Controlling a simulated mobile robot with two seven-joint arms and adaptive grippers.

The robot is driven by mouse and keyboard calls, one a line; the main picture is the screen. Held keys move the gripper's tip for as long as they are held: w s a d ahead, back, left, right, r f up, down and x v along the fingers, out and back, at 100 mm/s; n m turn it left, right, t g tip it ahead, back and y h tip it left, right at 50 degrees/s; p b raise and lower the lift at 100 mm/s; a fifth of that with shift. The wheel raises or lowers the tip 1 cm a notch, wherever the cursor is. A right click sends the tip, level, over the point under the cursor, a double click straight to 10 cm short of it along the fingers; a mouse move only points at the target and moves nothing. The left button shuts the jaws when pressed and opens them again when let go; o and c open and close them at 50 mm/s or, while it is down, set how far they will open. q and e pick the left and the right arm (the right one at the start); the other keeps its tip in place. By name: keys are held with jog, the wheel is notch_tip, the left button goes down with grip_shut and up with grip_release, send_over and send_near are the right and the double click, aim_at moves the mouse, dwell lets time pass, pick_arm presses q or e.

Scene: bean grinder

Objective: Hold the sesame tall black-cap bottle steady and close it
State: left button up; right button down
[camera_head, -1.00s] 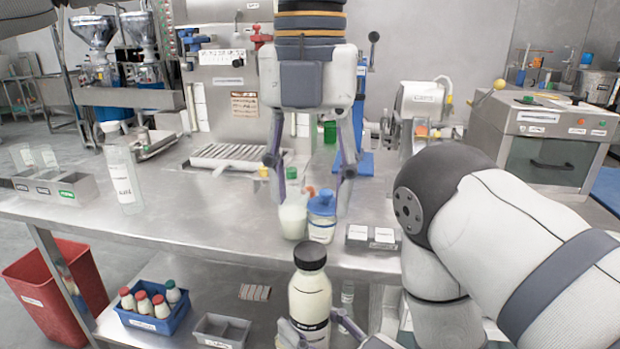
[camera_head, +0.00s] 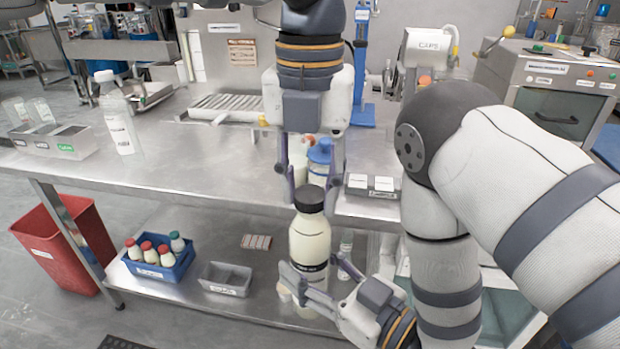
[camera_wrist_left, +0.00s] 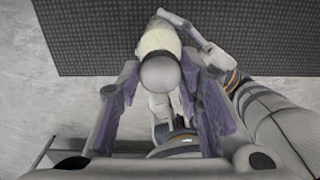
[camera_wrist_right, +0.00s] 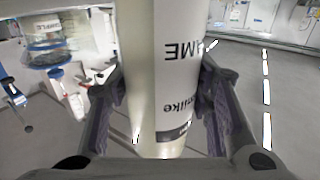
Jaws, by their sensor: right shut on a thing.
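The sesame bottle (camera_head: 309,243) is tall, with pale contents and a black cap (camera_head: 310,198) on top. It stands upright in front of the table's edge. My right gripper (camera_head: 312,285) is shut around its lower body. In the right wrist view the labelled bottle body (camera_wrist_right: 178,75) lies between the fingers, its print upside down. My left gripper (camera_head: 310,188) points down from above, open, with a fingertip on either side of the cap and gaps showing. In the left wrist view the cap top (camera_wrist_left: 160,73) shows between the spread fingers (camera_wrist_left: 160,95).
A blue-capped jar (camera_head: 320,160) stands on the table behind my left gripper. A grey tray (camera_head: 372,187) with white cards lies to its right. A blue crate of small bottles (camera_head: 160,270) and an empty grey bin (camera_head: 225,280) sit on the lower shelf.

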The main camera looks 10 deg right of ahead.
pick_arm(q)
grip_shut()
jog(key=m, duration=0.3)
jog(key=shift+m, duration=0.4)
jog(key=m, duration=0.4)
jog(key=shift+m, duration=0.3)
jog(key=o, duration=0.8)
grip_release()
jog(key=shift+r, duration=0.1)
notch_tip(320, 180, up, 12)
